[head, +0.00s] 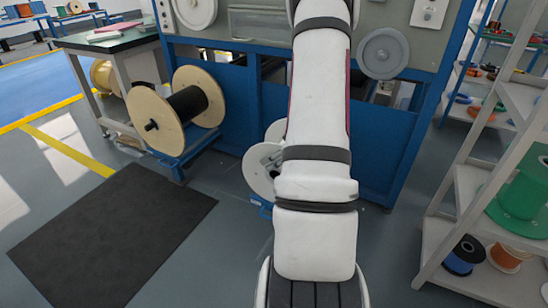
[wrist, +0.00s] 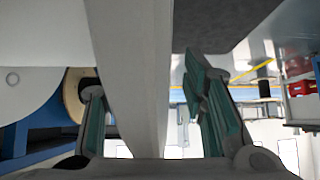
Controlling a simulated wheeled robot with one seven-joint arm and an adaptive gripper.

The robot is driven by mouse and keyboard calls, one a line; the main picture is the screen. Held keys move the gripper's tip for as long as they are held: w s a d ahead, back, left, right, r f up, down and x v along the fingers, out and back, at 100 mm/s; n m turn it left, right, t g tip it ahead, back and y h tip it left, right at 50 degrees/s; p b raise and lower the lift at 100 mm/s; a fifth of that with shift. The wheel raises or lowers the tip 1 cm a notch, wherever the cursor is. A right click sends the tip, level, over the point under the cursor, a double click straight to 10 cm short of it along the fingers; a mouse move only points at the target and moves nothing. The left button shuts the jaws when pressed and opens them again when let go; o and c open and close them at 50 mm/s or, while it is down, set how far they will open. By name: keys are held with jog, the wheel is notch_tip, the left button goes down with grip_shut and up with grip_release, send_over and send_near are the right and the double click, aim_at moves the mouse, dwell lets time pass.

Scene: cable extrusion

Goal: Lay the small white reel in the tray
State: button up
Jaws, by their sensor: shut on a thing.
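A small white reel (head: 257,172) shows in the head view, partly hidden behind my arm, low at the front of the blue machine. In the wrist view my gripper (wrist: 150,115) has its green-padded fingers on either side of a pale, slab-like part (wrist: 132,60), which looks like the rim of the white reel close up. A round white face with a small hole fills the left of that view. The gripper is hidden behind the arm in the head view. I cannot make out the tray in either view.
A wooden spool with black cable (head: 155,118) stands left of the reel. A dark mat (head: 115,235) lies on the floor at left. A shelf rack (head: 465,195) with coloured spools stands at right. Grey discs are mounted on the blue-framed machine (head: 390,135).

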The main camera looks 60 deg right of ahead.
jog(key=v, duration=1.2)
jog(key=w+a+r+m+h, duration=0.1)
jog(key=w+r+m+h, duration=0.1)
jog(key=w+r+h, duration=0.9)
jog(key=a+r+m+g+y, duration=0.1)
jog(key=a+r+g+y, duration=0.1)
jog(key=a+r, duration=0.5)
jog(key=s+a+f+n+g+y, duration=0.1)
jog(key=s+a+g+y, duration=0.15)
jog(key=s+a, duration=0.75)
jog(key=s+a+f+g+y, duration=0.1)
jog(key=s+a+g+y, duration=0.15)
jog(key=s+a, duration=0.7)
jog(key=s+a+f+n+g+y, duration=0.1)
jog(key=s+a+g+y, duration=0.2)
jog(key=a, duration=1.2)
notch_tip(320, 180, up, 35)
jog(key=t+p, duration=0.5)
jog(key=p, duration=2.8)
jog(key=shift+s+d, duration=0.15)
jog(key=shift+d, duration=0.05)
